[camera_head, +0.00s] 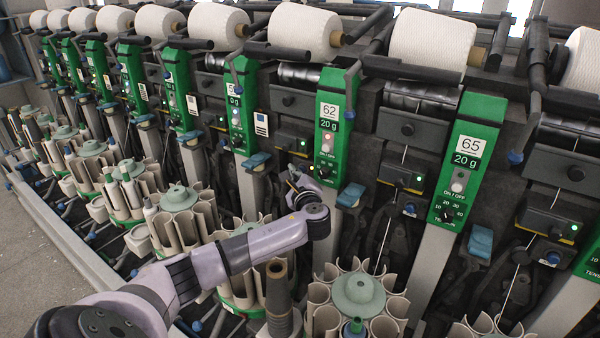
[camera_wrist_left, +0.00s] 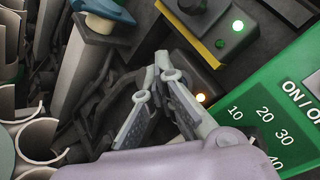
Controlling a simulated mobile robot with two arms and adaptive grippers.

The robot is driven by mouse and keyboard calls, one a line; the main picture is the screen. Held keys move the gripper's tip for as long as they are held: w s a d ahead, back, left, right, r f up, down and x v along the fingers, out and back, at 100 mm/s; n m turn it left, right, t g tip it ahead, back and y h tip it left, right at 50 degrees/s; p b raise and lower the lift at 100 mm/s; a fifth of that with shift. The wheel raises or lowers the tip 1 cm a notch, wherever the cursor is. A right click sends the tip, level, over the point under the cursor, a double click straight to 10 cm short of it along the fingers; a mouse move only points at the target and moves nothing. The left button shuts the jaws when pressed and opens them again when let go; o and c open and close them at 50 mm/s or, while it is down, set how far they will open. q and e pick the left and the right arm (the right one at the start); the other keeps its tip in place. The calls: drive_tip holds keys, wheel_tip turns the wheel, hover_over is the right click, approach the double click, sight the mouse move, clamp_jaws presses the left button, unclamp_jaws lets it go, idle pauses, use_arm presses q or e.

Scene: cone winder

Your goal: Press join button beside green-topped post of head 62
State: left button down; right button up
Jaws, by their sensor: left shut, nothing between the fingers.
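The green-topped post of head 62 (camera_head: 330,120) stands right of centre in the head view, with a red-lit ON/OFF switch and a tension dial. Its green face (camera_wrist_left: 270,120) also fills the right of the left wrist view. Beside it, on its left, is a dark box with a green light (camera_head: 291,141). Below that box, a lower unit shows a small lit orange-white spot (camera_wrist_left: 200,97). My left gripper (camera_head: 296,181) is shut and empty at this lower unit; its fingertips (camera_wrist_left: 163,68) are just left of the lit spot. Contact cannot be told. The join button itself is not clearly visible.
Post 65 (camera_head: 466,150) stands to the right, its blue button (camera_head: 409,208) visible beside it. Blue levers (camera_head: 351,195) stick out from the posts. Below my arm are round racks of tubes (camera_head: 358,290). White yarn cones (camera_head: 302,28) line the top.

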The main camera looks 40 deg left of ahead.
idle(0.3)
use_arm(q)
drive_tip(key=shift+s+d+p, duration=0.1)
drive_tip(key=shift+s+p, duration=0.65)
drive_tip(key=shift+s, duration=0.15)
drive_tip(key=s+p, duration=0.2)
drive_tip(key=s, duration=0.1)
drive_tip(key=s+p, duration=0.1)
drive_tip(key=s, duration=0.1)
drive_tip(key=shift+d, duration=0.3)
drive_tip(key=shift+f, duration=0.1)
idle(0.5)
